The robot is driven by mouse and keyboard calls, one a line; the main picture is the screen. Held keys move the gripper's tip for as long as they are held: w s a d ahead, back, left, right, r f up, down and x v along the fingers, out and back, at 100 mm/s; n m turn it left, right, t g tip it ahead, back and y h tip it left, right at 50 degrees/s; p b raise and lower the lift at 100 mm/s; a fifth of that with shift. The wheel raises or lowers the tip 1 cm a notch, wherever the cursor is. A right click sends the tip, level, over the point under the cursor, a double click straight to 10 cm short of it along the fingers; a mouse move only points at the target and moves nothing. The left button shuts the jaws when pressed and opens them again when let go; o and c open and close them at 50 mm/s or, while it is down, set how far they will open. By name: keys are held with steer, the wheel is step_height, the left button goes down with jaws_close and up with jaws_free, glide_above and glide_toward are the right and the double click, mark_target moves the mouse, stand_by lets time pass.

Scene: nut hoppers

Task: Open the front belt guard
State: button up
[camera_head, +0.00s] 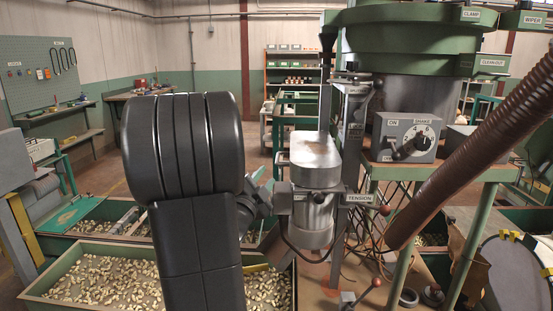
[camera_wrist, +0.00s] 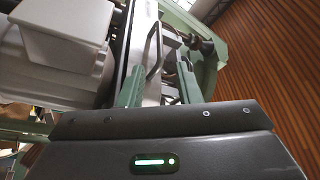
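In the wrist view, my gripper (camera_wrist: 160,78) reaches forward with two green fingers spread apart. A thin grey bar handle (camera_wrist: 153,47) shows between and beyond the fingers, with gaps on both sides. The handle appears to stand on a long pale panel with a dark edge (camera_wrist: 143,28), which may be the front belt guard. I cannot tell whether it is open or shut. In the head view, my black arm hides my gripper, and I cannot make out the guard there.
A pale motor-like housing (camera_wrist: 50,75) lies close left of the fingers in the wrist view. A brown hose (camera_head: 480,140) slants on the right. A green-rimmed bin of nuts (camera_head: 75,302) is below.

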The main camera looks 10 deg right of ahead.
mark_target(277, 159)
steer(key=p+x, duration=0.2)
steer(key=x, duration=0.7)
steer(key=shift+w+d, duration=0.2)
steer(key=shift+w, duration=0.1)
steer(key=shift+c, duration=0.4)
jaws_close()
